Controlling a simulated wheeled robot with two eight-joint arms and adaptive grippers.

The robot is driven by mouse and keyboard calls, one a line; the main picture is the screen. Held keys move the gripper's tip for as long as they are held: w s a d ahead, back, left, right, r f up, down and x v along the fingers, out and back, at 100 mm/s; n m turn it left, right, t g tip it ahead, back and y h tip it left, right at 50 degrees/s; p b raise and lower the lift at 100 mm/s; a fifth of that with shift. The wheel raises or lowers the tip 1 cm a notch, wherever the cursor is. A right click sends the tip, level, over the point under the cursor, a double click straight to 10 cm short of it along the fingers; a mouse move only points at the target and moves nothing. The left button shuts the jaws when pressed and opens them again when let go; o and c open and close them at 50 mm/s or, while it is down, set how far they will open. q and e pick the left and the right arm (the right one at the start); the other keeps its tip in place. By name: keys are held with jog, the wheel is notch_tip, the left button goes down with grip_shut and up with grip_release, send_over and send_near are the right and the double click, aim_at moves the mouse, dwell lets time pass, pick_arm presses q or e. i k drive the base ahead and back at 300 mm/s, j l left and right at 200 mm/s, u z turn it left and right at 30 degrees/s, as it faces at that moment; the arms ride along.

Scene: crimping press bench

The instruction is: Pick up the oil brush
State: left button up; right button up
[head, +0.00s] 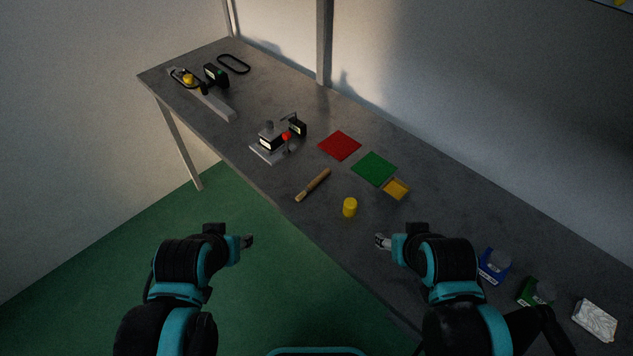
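The oil brush (314,184) has a brown wooden handle and a paler tip. It lies flat on the grey bench (450,210) close to the front edge, tip towards that edge. My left gripper (250,241) is off the bench, over the green floor, to the lower left of the brush and apart from it. My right gripper (380,241) is near the bench's front edge, to the lower right of the brush, and holds nothing that I can see. Both grippers are small in view, and their finger gaps are unclear.
A yellow cylinder (350,207) stands right of the brush. The press (269,143) with a red knob is behind it. Red (340,145), green (374,169) and yellow (396,189) squares lie further right. Blue (493,266) and green (535,292) holders sit at the right.

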aim_at(320, 177)
jog(key=i+j+u, duration=0.15)
jog(key=u, duration=0.25)
jog(key=i+j+u, duration=0.15)
jog(key=u, duration=0.2)
jog(key=i, duration=0.05)
